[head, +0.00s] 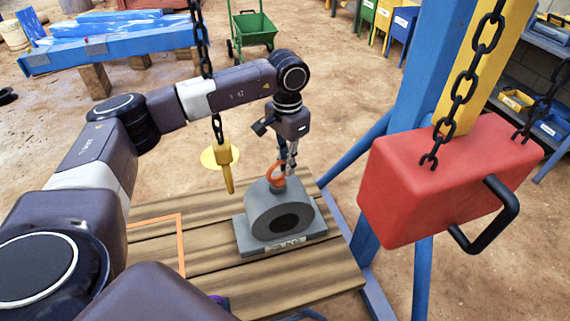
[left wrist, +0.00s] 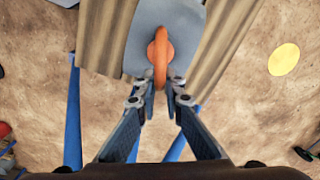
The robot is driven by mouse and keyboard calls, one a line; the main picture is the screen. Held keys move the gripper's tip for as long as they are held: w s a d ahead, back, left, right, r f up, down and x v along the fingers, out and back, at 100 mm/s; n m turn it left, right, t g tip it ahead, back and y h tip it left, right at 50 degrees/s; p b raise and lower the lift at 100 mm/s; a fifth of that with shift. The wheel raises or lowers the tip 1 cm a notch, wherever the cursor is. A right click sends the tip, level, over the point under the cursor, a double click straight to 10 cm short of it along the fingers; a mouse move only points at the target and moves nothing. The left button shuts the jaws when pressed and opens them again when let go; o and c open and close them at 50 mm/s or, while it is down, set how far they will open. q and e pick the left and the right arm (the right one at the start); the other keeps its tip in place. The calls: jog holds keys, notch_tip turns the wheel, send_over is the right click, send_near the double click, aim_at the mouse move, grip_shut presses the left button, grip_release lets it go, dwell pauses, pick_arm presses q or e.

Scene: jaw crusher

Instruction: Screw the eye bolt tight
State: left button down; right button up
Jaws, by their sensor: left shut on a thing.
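The orange eye bolt (head: 276,174) stands on top of a grey bearing housing (head: 249,215), which has a dark round bore and a flat base on a wooden pallet. My left gripper (head: 289,163) reaches down from above and is shut on the ring of the eye bolt. In the left wrist view, the fingertips (left wrist: 160,84) close on both sides of the ring's near edge, and the eye bolt (left wrist: 161,50) sits over the grey housing (left wrist: 138,30). The bolt's thread is hidden, so I cannot tell how far it is seated. My right gripper is not in view.
A red hoist block (head: 420,185) with a black handle hangs at the right, before a blue post (head: 415,90). The pallet (head: 200,275) has bare planks and an orange outline (head: 181,245).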

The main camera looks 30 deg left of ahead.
pick_arm(q)
jog(key=shift+s+d+f+m, duration=0.3)
jog(key=shift+m, duration=0.5)
jog(key=c, duration=2)
grip_release()
jog(key=shift+w, duration=0.15)
jog(key=shift+o, duration=0.2)
jog(key=shift+a+r, duration=0.1)
jog(key=shift+r, duration=4.05)
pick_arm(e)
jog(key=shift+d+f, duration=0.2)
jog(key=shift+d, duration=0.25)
